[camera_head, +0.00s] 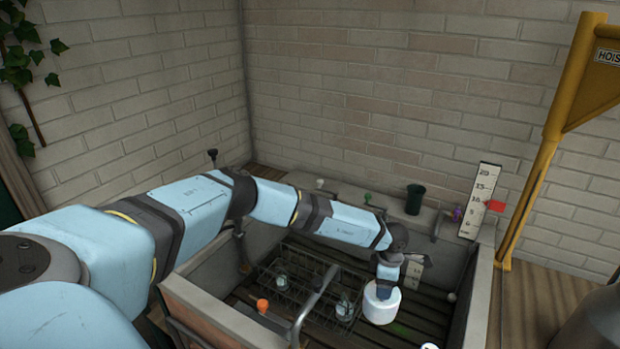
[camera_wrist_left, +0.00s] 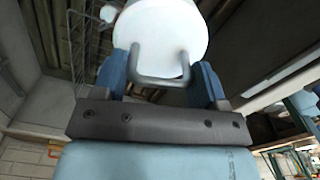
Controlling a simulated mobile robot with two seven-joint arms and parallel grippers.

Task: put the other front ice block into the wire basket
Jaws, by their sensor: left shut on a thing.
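My left gripper (camera_head: 386,280) is shut on a white, drum-shaped ice block (camera_head: 380,306), which hangs below it inside the trough. In the left wrist view the ice block (camera_wrist_left: 165,30) has a grey loop handle, with the blue fingers of the left gripper (camera_wrist_left: 163,82) on either side of it. The wire basket (camera_head: 270,291) stands in the trough to the left of the block, and they look apart. Clear glass-like items stand in the basket. My right gripper is not in view.
The grey-walled trough (camera_head: 208,303) has a dark slatted floor. A bent metal pipe (camera_head: 312,304) and an orange knob (camera_head: 262,305) are at its front. A green cup (camera_head: 414,199) and a gauge board (camera_head: 482,200) stand on the back ledge. A yellow hoist post (camera_head: 535,185) is at right.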

